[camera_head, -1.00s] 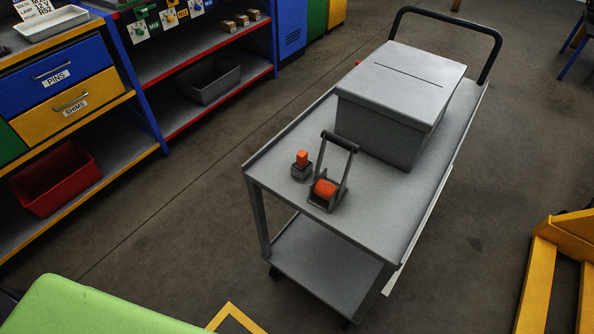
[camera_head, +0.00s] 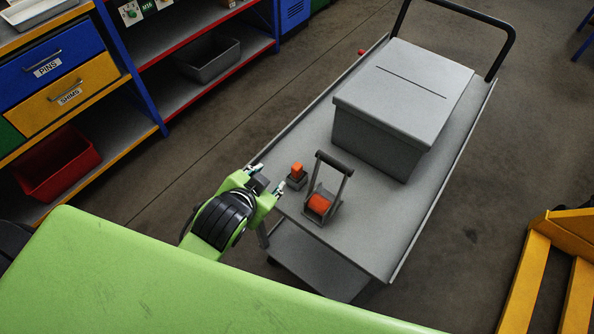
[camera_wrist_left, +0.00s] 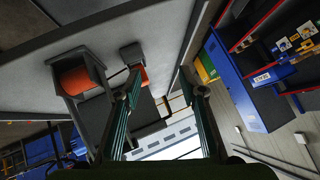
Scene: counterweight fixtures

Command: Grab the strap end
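The orange strap end (camera_head: 297,169) sticks up from a small dark grey block (camera_head: 297,182) near the cart's left edge. The ratchet (camera_head: 335,185) with an orange strap roll (camera_head: 318,204) and raised handle stands just right of it. My left gripper (camera_head: 268,180) is at the cart's near left corner, left of the strap end and apart from it. Its fingers are spread with nothing between them. In the left wrist view my left gripper (camera_wrist_left: 166,98) is open too, with the orange strap end (camera_wrist_left: 143,74) beyond its left finger. My right gripper is not in view.
A shelf unit (camera_head: 150,100) with drawers and bins stands at the left. A yellow frame (camera_head: 545,265) is at the right.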

